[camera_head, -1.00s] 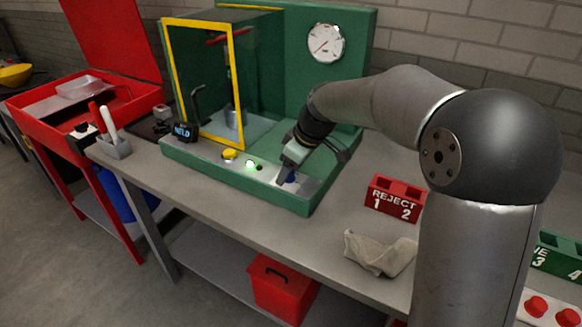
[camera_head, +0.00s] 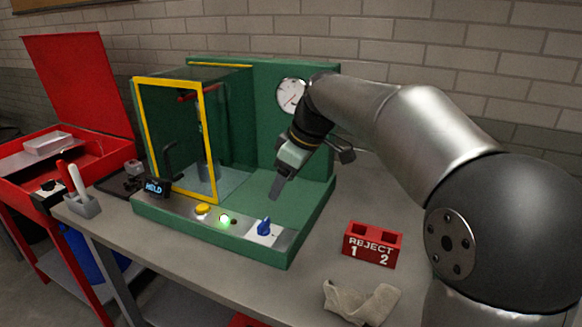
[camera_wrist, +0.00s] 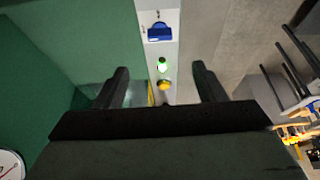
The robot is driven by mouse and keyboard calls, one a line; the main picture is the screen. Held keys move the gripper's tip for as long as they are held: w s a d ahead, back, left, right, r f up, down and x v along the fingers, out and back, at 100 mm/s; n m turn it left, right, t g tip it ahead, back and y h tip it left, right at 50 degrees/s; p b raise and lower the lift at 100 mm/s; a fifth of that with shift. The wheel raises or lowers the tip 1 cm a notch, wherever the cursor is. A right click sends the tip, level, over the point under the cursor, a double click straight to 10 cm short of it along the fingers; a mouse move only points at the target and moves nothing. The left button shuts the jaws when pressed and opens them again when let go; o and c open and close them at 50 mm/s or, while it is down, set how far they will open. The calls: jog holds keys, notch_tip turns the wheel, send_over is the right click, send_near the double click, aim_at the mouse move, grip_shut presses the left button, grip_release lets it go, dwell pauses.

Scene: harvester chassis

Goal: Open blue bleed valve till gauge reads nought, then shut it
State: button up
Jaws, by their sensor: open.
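The blue bleed valve (camera_head: 264,227) is a small knob on a pale plate at the front right of the green test rig (camera_head: 200,228). It also shows in the wrist view (camera_wrist: 160,32), past the fingertips. My gripper (camera_head: 277,190) is above and slightly behind the valve, apart from it. In the wrist view its two fingers (camera_wrist: 160,83) are spread with nothing between them. The round white gauge (camera_head: 289,94) is on the rig's back panel, its right edge close to my arm. Its red needle is too small to read exactly.
A yellow button (camera_head: 202,208) and a lit green lamp (camera_head: 224,218) are left of the valve. A red reject box (camera_head: 372,244) and a cloth (camera_head: 360,303) lie to the right.

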jog(key=v, duration=0.3)
jog(key=shift+d+r, duration=0.15)
jog(key=shift+r, duration=0.1)
jog(key=s+d+f+m+h, duration=0.1)
jog(key=s+f+m, duration=0.3)
jog(key=s, duration=0.5)
jog(key=s+d+f+m+g+h+p, duration=0.1)
jog(key=s+d+f+m, duration=0.3)
jog(key=s+f, duration=0.5)
jog(key=s+d+f+m+h, duration=0.1)
jog(key=s+d+f+m, duration=0.2)
jog(key=s+f, duration=0.4)
jog(key=shift+s+d+m+g+h+p, duration=0.25)
jog(key=shift+s+m+g+h+p, duration=0.2)
jog(key=shift+s, duration=0.6)
notch_tip(320, 180, up, 18)
jog(key=d+t+p, duration=0.1)
jog(key=p, duration=1.4)
jog(key=shift+m, duration=0.35)
jog(key=shift+f, duration=0.1)
